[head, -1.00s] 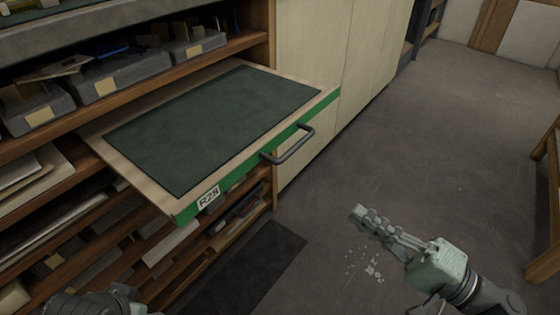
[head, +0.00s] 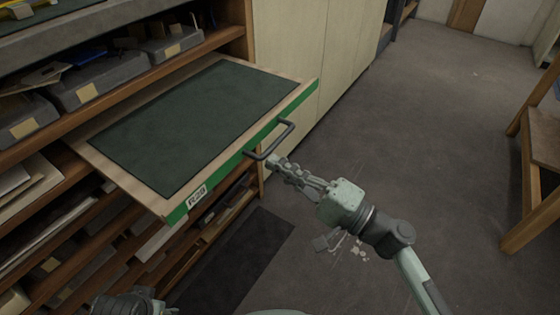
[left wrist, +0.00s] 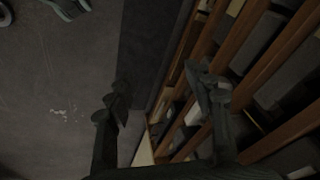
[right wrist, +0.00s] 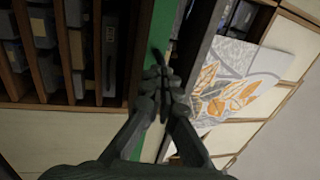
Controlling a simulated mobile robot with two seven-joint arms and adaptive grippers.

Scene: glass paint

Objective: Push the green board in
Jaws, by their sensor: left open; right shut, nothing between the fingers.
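A dark bar handle (head: 272,146) is on the green front. My right gripper (head: 272,163) is shut and empty, its fingertips close to the handle; whether they touch is unclear. In the right wrist view its closed fingertips (right wrist: 160,78) are in front of the green strip (right wrist: 158,60). My left gripper (left wrist: 160,95) is open and empty, low before the lower shelves; only part of it shows at the head view's bottom edge.
Grey bins (head: 90,93) stand on the shelf above the board. Flat sheets and boards fill the shelves below. Pale cabinet doors (head: 310,60) are to the right. A dark mat (head: 235,255) lies on the floor. A wooden table (head: 540,150) stands at the right edge.

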